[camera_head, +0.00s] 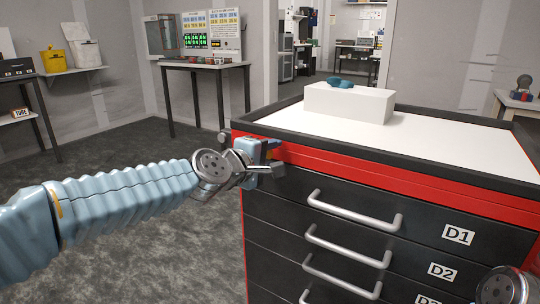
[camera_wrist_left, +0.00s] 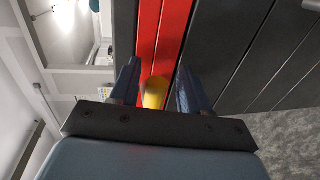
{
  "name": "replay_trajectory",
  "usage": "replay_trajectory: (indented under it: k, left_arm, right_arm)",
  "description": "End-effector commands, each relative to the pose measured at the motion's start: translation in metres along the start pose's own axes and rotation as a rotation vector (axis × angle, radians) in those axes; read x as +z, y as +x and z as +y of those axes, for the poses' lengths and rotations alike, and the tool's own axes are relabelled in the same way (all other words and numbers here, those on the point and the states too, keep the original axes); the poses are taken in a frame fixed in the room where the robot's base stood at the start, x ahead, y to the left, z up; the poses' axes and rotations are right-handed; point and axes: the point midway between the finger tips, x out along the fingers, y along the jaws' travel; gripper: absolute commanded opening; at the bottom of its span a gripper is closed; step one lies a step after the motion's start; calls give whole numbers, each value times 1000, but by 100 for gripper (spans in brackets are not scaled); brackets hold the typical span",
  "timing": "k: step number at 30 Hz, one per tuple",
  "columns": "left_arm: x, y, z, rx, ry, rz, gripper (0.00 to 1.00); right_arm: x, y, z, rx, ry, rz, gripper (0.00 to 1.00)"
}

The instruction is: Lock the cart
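The cart (camera_head: 380,160) is black with a red band below its top, and its drawers are labelled D1, D2 and so on. My left gripper (camera_head: 262,152) is at the cart's near left top corner. In the left wrist view a yellow knob (camera_wrist_left: 155,92) stands out in front of the red band, and it looks like the cart's lock. The left gripper's fingers (camera_wrist_left: 158,88) are open on either side of the knob, with a gap visible at the right finger. In the head view the gripper hides the knob. My right gripper is out of view.
A white block (camera_head: 348,105) with a small teal object (camera_head: 341,83) on it stands on the cart's white top. Silver drawer handles (camera_head: 355,212) stick out from the front. A table (camera_head: 205,65) stands behind on the left. The floor left of the cart is clear.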

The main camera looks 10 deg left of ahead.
Motion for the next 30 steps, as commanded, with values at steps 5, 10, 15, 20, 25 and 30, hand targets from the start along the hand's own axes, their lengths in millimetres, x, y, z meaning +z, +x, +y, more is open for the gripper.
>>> replay_trajectory:
  k: [5,10,15,20,25,30]
  left_arm:
    - [0,-2,1,2,0,1,46]
    - [-1,-21,3,5,0,3,46]
    - [-1,-63,3,6,0,4,46]
    - [-1,-100,2,5,0,4,46]
    - [-1,-128,1,3,0,2,46]
    - [0,-138,0,0,-1,0,46]
  right_arm:
    - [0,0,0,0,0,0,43]
    - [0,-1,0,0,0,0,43]
    - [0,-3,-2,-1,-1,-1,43]
    - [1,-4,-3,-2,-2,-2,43]
    - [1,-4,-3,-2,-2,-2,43]
    - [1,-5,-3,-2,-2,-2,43]
